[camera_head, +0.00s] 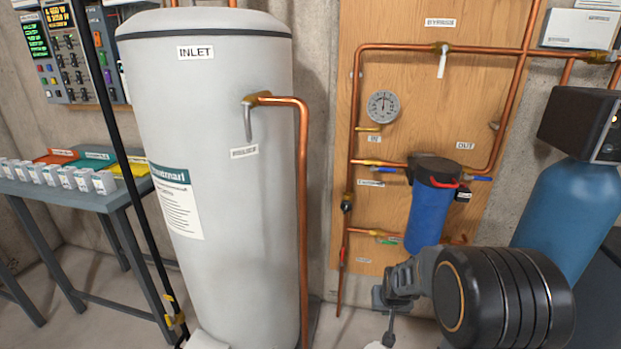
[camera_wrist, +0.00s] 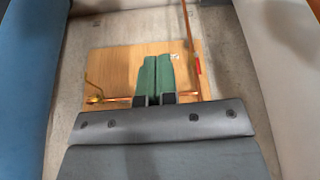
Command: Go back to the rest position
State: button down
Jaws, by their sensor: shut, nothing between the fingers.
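My gripper (camera_wrist: 157,62) shows in the wrist view with its two green fingers side by side, shut and empty. The fingers point toward the wooden panel (camera_wrist: 112,62), with no visible contact. In the head view my dark arm is at the lower right, in front of the blue tank and the lower right of the panel area. The gripper's fingertips cannot be made out there.
A large grey tank (camera_head: 215,130) stands left of the wooden panel (camera_head: 430,110), which carries copper pipes, a gauge (camera_head: 382,106) and a blue filter housing (camera_head: 428,212). A blue tank (camera_head: 565,215) stands at right. A table (camera_head: 115,197) with small white boxes is at left.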

jog(key=s+a+r+p, duration=0.1)
jog(key=s+r+p, duration=0.3)
jog(key=r, duration=0.6)
jog(key=s+a+r+p, duration=0.2)
jog(key=s+r+p, duration=0.2)
jog(key=s+r, duration=0.4)
jog(key=s+a+r+n+p, duration=0.1)
jog(key=s+r+p, duration=0.4)
jog(key=r, duration=0.8)
jog(key=shift+s+a+g, duration=0.25)
jog(key=shift+s+g, duration=0.05)
jog(key=shift+s, duration=0.25)
